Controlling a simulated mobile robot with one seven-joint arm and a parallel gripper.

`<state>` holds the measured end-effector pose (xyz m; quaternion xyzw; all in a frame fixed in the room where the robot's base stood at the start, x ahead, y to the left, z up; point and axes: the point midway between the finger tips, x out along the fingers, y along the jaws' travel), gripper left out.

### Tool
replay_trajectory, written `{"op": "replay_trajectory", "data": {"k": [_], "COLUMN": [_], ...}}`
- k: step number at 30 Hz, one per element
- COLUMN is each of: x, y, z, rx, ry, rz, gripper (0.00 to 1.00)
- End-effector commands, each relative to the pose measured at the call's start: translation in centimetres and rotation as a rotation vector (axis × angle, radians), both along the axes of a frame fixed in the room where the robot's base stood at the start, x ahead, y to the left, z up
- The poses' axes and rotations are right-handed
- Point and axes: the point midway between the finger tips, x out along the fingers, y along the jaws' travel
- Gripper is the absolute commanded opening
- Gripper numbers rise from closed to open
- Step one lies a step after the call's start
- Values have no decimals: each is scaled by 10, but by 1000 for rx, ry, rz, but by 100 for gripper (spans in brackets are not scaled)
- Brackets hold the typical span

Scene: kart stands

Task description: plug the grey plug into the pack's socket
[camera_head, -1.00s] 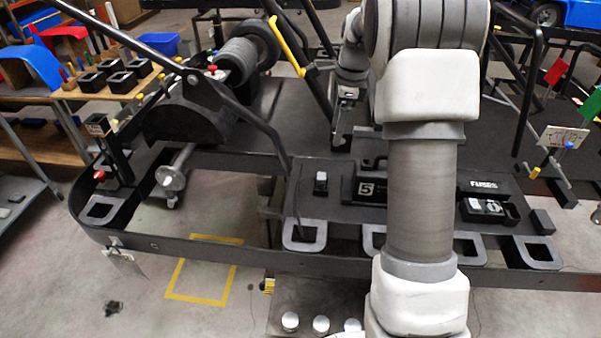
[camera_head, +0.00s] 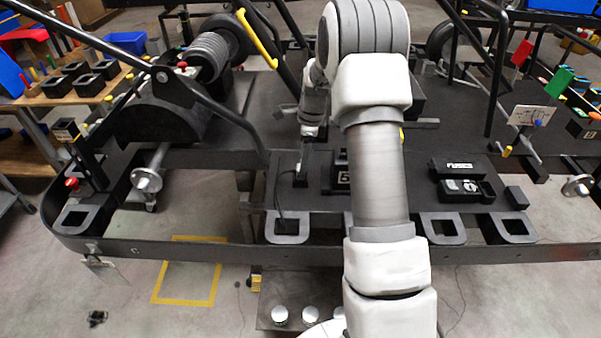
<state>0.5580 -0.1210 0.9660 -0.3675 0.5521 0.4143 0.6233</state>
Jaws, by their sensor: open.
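My gripper (camera_head: 302,168) is open and points down over the left part of the black tray. Its fingertips are right at the grey plug, which they largely hide. I cannot tell whether they touch it. A thin dark cable (camera_head: 277,198) runs down the tray just left of there. The black pack marked 5 (camera_head: 341,180) stands just to the right of the gripper. My own arm covers most of the pack, and its socket is not visible.
A black fuse box (camera_head: 459,166) and an open case (camera_head: 461,190) with light contents lie on the tray's right side. Several grey square loops (camera_head: 287,228) line its front edge. A black bar (camera_head: 262,148) slopes close to the gripper's left.

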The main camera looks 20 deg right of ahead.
Motion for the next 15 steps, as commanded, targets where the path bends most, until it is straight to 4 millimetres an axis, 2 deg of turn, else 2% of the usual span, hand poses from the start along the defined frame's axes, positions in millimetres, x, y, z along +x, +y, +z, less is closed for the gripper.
{"op": "replay_trajectory", "data": {"k": [9, 15], "x": [9, 10], "y": [5, 6], "z": [-41, -49], "rx": [1, 1], "ry": [3, 0], "rz": [0, 0], "gripper": [78, 78]}}
